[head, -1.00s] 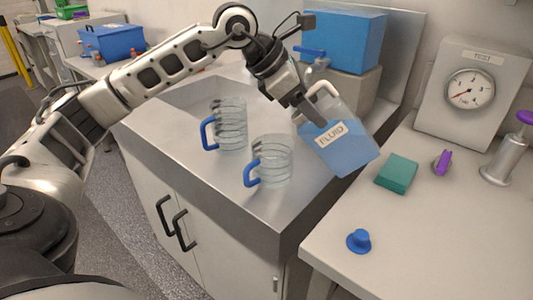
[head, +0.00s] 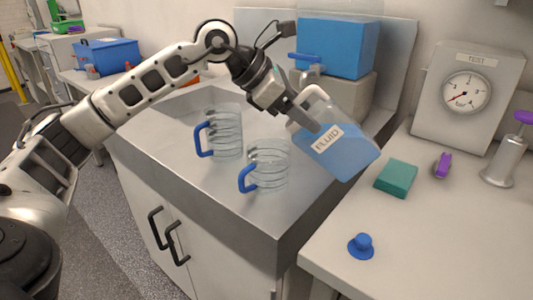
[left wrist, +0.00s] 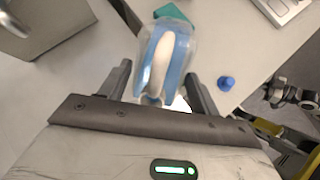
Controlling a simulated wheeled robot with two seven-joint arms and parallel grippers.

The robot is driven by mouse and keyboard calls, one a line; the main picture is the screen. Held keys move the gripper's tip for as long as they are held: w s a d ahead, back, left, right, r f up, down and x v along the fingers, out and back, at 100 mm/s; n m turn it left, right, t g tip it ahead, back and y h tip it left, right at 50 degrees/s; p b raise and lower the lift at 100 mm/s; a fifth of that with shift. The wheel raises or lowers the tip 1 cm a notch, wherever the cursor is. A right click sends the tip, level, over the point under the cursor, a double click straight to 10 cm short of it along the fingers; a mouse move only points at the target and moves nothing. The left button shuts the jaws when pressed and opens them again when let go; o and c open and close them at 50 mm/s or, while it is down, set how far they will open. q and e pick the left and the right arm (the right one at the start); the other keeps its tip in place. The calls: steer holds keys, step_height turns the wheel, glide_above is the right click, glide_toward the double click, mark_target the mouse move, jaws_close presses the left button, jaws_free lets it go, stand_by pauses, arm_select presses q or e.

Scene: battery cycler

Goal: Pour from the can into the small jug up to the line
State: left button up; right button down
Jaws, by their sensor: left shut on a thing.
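The clear can (head: 345,158), labelled FLUID and holding blue liquid, hangs tilted in the air, its mouth end toward the upper left. My left gripper (head: 306,112) is shut on its pale handle, which shows between the fingers in the left wrist view (left wrist: 160,65). Two clear ribbed jugs with blue handles stand upright on the metal counter: a nearer jug (head: 268,168), left of and below the can, and a farther jug (head: 226,135). I see no blue liquid in either and no stream. I cannot tell which is smaller, and no fill line is readable.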

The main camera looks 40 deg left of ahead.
arm_select(q)
steer(key=shift+b, duration=0.3)
jaws_close()
arm_select(e)
steer(key=shift+a+f, duration=0.1)
steer(key=shift+f, duration=0.25)
arm_select(q)
steer(key=shift+f+b, duration=0.15)
steer(key=shift+b, duration=0.3)
arm_select(e)
steer(key=shift+w, duration=0.15)
arm_select(q)
steer(key=shift+s+a+f+t+h+b, duration=0.1)
steer(key=shift+f+t+h+b, duration=0.05)
steer(key=shift+t+h+b, duration=0.4)
arm_select(e)
steer(key=shift+a+f, duration=0.2)
steer(key=shift+f, duration=0.1)
arm_select(q)
steer(key=shift+b, duration=0.3)
steer(key=shift+b, duration=0.3)
arm_select(e)
steer(key=shift+a+f, duration=0.15)
steer(key=shift+f, duration=0.05)
arm_select(q)
steer(key=shift+s+a+b, duration=0.1)
steer(key=shift+b, duration=0.2)
arm_select(e)
steer(key=shift+n, duration=0.3)
